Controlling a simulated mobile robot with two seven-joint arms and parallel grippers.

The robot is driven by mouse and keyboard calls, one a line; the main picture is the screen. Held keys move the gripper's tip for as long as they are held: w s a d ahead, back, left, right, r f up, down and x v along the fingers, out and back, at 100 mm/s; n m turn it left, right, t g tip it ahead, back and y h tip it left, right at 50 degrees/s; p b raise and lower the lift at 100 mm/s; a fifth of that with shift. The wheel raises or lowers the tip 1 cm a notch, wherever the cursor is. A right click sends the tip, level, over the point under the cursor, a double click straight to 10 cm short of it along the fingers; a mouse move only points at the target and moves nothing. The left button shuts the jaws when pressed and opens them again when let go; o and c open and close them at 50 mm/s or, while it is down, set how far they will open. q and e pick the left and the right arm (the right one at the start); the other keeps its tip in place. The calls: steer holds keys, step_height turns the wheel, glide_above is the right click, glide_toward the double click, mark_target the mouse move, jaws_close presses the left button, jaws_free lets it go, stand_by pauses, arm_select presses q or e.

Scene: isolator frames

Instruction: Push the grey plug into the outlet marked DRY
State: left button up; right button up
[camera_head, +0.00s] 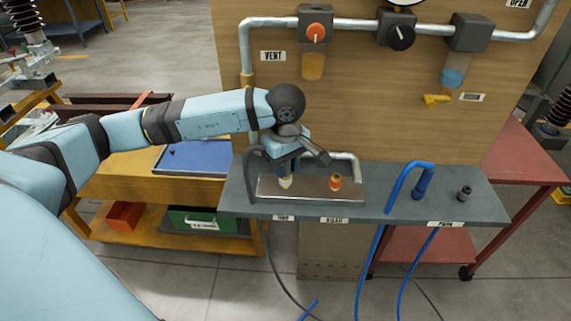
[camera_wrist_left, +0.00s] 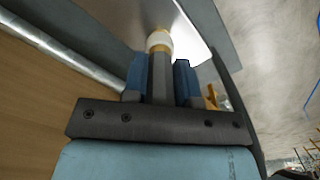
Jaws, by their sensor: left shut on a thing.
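My left gripper (camera_head: 287,168) points down over the metal tray (camera_head: 310,191) on the bench. In the wrist view its blue fingers (camera_wrist_left: 160,80) are shut on the grey plug (camera_wrist_left: 160,75), a grey cylinder. A white outlet with a brass-coloured part (camera_wrist_left: 159,40) is in line with the plug's end; it also shows under the fingers in the head view (camera_head: 285,183). Plug and outlet look close or touching; I cannot tell whether the plug is in. An orange outlet (camera_head: 336,182) stands to the right. The label below the white outlet (camera_head: 283,217) is too small to read surely. My right gripper is out of view.
A blue hose (camera_head: 405,175) and a small dark fitting (camera_head: 464,193) are on the right of the bench. Behind stands a wooden panel (camera_head: 370,110) with a pipe and knobs.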

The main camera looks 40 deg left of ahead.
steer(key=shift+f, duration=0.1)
arm_select(q)
steer(key=o, duration=1)
